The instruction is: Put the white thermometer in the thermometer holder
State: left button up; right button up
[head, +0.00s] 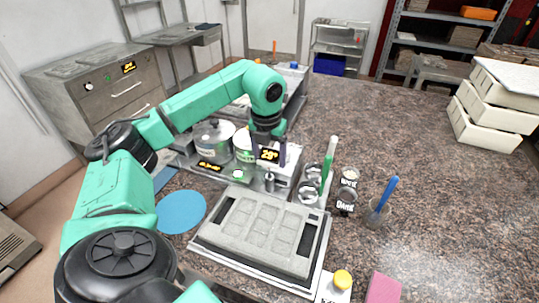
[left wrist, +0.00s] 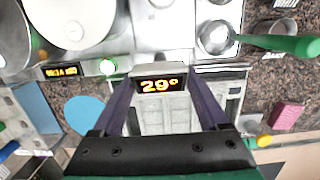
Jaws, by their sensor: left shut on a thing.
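The white thermometer (left wrist: 160,68) has a black display that reads 29° in yellow; in the head view its display (head: 269,155) shows just below my left gripper (head: 268,143). In the left wrist view my left gripper (left wrist: 160,90) has its two dark purple fingers on either side of the thermometer, shut on it. The thermometer is over the metal equipment behind the grey mould; I cannot tell whether it touches anything below. I cannot make out the thermometer holder for certain. My right gripper is not in view.
The grey mould (head: 262,232) lies in front. Pots (head: 214,140) stand left of the gripper. Cups with a green spatula (head: 327,165) stand close on its right, then a blue-handled tool (head: 385,193) in a glass. A blue disc (head: 181,212) lies left. The counter's right side is mostly clear.

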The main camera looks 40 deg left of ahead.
pick_arm(q)
jog(key=shift+f+b, duration=1.25)
jog(key=shift+f, duration=0.65)
jog(key=o, duration=1.3)
jog(key=shift+c, duration=0.2)
notch_tip(320, 180, up, 7)
jog(key=p, duration=0.6)
jog(key=shift+r, duration=0.1)
